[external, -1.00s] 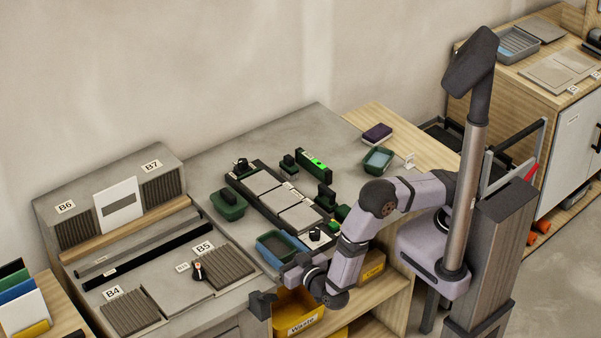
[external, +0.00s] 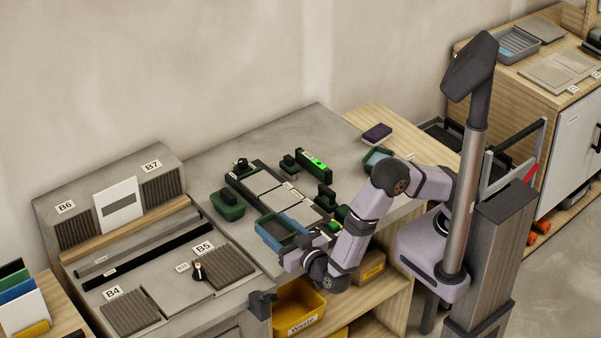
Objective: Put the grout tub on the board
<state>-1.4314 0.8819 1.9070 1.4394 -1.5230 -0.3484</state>
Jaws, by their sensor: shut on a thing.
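My gripper (external: 306,246) is shut on the tub's right-hand side. The tub looks lifted and overlaps the near end of the board in the picture; its exact height and any contact are hard to tell. My wrist hides part of the tub's near right side and the board's near corner.
A dark green tub (external: 228,204) stands left of the board. A green level (external: 313,162) and dark clamps lie to its right. A teal tub (external: 377,159) is partly behind my arm. A yellow waste bin (external: 298,308) is below the bench edge.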

